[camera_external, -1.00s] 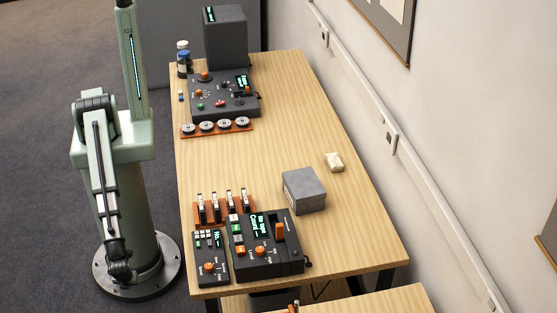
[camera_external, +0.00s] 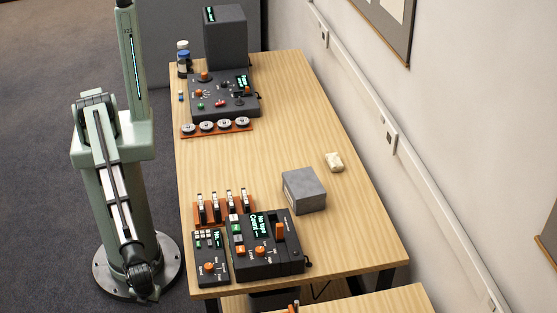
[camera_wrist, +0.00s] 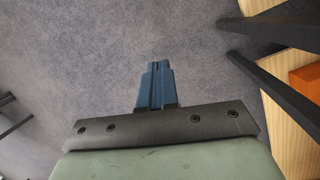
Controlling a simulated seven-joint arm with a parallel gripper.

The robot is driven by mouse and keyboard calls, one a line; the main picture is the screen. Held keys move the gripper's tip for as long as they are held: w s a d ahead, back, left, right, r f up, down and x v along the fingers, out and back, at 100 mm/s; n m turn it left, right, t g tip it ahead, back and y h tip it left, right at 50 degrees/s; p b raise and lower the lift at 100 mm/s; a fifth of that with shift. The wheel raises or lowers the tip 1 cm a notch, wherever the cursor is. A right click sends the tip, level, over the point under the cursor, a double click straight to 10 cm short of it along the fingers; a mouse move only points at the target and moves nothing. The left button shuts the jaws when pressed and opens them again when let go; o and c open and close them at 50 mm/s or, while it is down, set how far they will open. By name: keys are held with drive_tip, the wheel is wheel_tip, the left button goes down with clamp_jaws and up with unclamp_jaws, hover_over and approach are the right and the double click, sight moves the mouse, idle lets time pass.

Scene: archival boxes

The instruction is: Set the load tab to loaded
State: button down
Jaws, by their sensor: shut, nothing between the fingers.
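A dark tape unit (camera_external: 262,262) stands at the table's near end, and its screen (camera_external: 262,224) reads "No tape" and "Count". An upright orange tab (camera_external: 280,230) is on its right side and looks like the load tab. Its label and setting are too small to read. My gripper's blue fingers (camera_wrist: 156,66) are shut and empty in the wrist view, over the grey floor. In the external view my arm's lower end hangs left of the table, apart from the unit. The fingers cannot be made out there.
A small keypad unit (camera_external: 211,258) stands left of the tape unit, with a rack of cartridges (camera_external: 224,212) behind. A grey box (camera_external: 304,190) and a pale block (camera_external: 334,162) lie beyond. Another control panel (camera_external: 222,97) is at the far end. The middle of the table (camera_external: 240,155) is clear.

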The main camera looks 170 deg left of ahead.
drive_tip(key=w+a+r, duration=0.5)
drive_tip(key=w+r, duration=0.2)
drive_tip(key=r, duration=0.3)
wheel_tip(320, 180, up, 34)
drive_tip(key=n+t, duration=0.3)
drive_tip(key=n, duration=0.1)
hover_over(281, 225)
drive_tip(key=shift+f+y, duration=0.2)
drive_tip(key=shift+y, duration=0.1)
drive_tip(key=shift+f, duration=0.1)
wheel_tip(281, 225, down, 14)
drive_tip(key=shift+r, duration=0.1)
